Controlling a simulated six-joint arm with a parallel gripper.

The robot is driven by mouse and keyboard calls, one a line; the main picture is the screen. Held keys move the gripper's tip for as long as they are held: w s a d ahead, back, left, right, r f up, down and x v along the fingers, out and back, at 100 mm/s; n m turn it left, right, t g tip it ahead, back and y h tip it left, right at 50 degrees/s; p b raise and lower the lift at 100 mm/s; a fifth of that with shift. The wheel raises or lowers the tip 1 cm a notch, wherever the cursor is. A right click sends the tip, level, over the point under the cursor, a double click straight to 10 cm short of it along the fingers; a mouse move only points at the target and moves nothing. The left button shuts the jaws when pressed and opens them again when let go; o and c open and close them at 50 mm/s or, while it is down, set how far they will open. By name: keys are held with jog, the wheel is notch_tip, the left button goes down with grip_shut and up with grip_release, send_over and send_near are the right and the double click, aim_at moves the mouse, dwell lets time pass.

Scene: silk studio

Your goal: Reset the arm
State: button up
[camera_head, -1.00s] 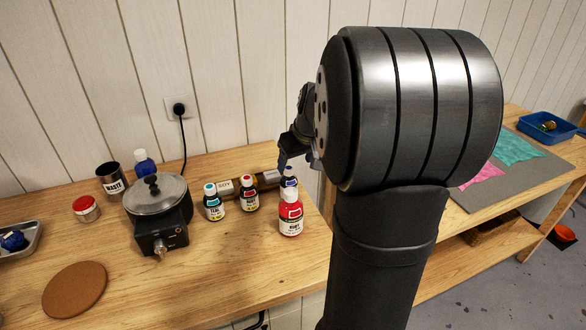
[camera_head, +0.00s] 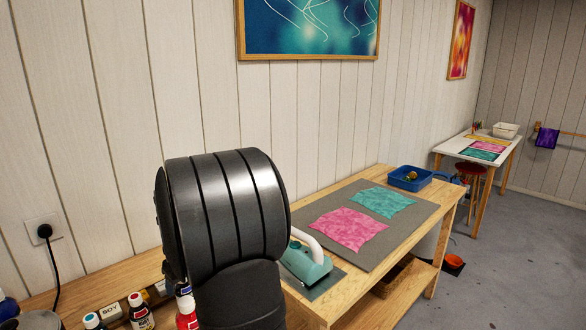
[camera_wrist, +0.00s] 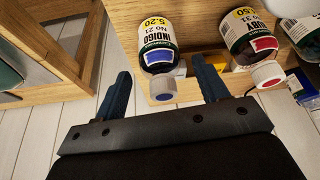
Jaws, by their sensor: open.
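A bottle labelled Ruby (camera_wrist: 245,45) is to the right of the fingers. In the head view my arm hides the gripper, and only parts of the bottles, such as the red bottle (camera_head: 187,312), show beside it.
A grey mat (camera_head: 395,232) with a pink cloth (camera_head: 347,228) and a teal cloth (camera_head: 382,201) lies on the right-hand bench. A green iron (camera_head: 305,262) and a blue tray (camera_head: 410,178) are there too.

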jog(key=x, duration=0.4)
jog(key=shift+a+f, duration=0.1)
jog(key=shift+f, duration=0.3)
notch_tip(320, 180, up, 2)
jog(key=shift+r, duration=0.6)
